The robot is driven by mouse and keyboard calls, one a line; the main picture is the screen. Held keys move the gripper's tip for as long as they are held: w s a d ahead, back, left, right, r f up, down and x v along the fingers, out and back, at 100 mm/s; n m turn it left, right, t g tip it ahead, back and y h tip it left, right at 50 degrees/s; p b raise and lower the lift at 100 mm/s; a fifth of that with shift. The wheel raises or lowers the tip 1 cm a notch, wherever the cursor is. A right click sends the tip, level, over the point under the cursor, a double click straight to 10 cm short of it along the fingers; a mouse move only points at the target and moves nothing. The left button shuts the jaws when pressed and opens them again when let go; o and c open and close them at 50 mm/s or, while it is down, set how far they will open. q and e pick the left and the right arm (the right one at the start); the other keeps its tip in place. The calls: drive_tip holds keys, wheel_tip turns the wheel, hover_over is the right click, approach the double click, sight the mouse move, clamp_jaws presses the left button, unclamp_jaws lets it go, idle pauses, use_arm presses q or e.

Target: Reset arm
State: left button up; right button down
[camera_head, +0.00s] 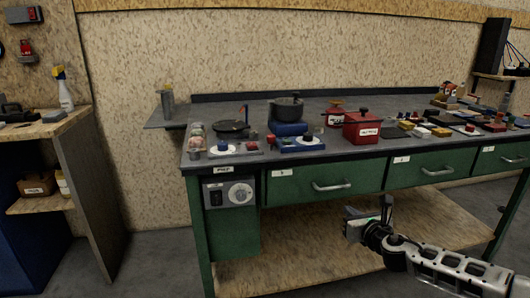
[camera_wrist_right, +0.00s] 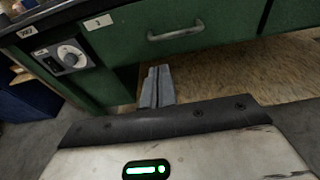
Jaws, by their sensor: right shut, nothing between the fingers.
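My right arm comes in from the lower right in the head view. Its gripper (camera_head: 352,223) is in front of the green workbench (camera_head: 232,246), below the drawer row and apart from it. In the right wrist view the two grey fingers (camera_wrist_right: 157,88) lie together, shut, with nothing between them. Behind them is the wooden lower shelf (camera_wrist_right: 212,75). My left arm and gripper do not show in either view.
The bench top holds a dark pot (camera_head: 287,109), a red box with a lid (camera_head: 363,128), a pan (camera_head: 231,127) and several small items. Drawer handles (camera_head: 332,186) stick out in front. A wooden side table (camera_head: 47,127) with a spray bottle (camera_head: 64,92) stands left. Grey floor (camera_head: 155,262) between them is clear.

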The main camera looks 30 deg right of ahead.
drive_tip(key=s+a+f+m+g+y, duration=0.1)
drive_tip(key=s+a+f+m+g, duration=0.35)
drive_tip(key=s+a+m, duration=0.55)
drive_tip(key=s+a+f+m+g+y, duration=0.1)
drive_tip(key=s+a+f+m+g, duration=0.45)
drive_tip(key=a+m, duration=0.9)
drive_tip(key=s+a+r+m+g+y, duration=0.1)
drive_tip(key=s+a+r+m+y, duration=0.1)
drive_tip(key=s+a+m+y, duration=0.45)
use_arm(q)
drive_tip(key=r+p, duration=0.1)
drive_tip(key=p, duration=0.2)
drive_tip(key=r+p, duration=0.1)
drive_tip(key=p, duration=0.2)
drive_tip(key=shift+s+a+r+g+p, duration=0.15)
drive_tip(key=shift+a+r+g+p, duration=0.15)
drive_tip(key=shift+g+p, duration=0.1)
use_arm(e)
drive_tip(key=w+a+r+t, duration=0.1)
drive_tip(key=w+a+t, duration=0.1)
drive_tip(key=a, duration=0.3)
drive_tip(key=w+a+r+n+t, duration=0.1)
drive_tip(key=w+a+r+t, duration=0.1)
drive_tip(key=w+a+t, duration=0.1)
drive_tip(key=shift+w+a+t, duration=0.35)
drive_tip(key=shift+a+t, duration=0.55)
drive_tip(key=shift+a, duration=0.05)
drive_tip(key=shift+y, duration=0.25)
